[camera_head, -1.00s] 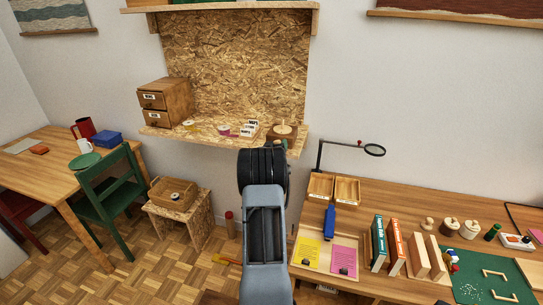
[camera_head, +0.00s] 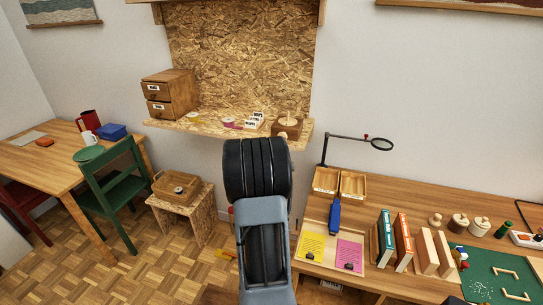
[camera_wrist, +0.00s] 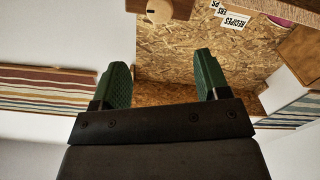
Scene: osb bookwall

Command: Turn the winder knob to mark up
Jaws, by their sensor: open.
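The winder is a dark wooden box (camera_head: 287,128) at the right end of the chipboard shelf. Its pale round knob (camera_head: 290,118) sits on top with a short peg rising from it. In the wrist view the box (camera_wrist: 180,7) is at the top edge, partly cut off, with the round knob (camera_wrist: 160,11) on it. My gripper (camera_wrist: 163,77) has its two green fingers wide apart with nothing between them, and it is apart from the knob.
The shelf (camera_head: 190,127) also bears a two-drawer cabinet (camera_head: 169,93), label cards (camera_head: 254,120) and small discs. A chipboard panel (camera_head: 240,60) stands behind it. Below right is a desk (camera_head: 400,190) with a magnifier lamp (camera_head: 381,144), trays and books.

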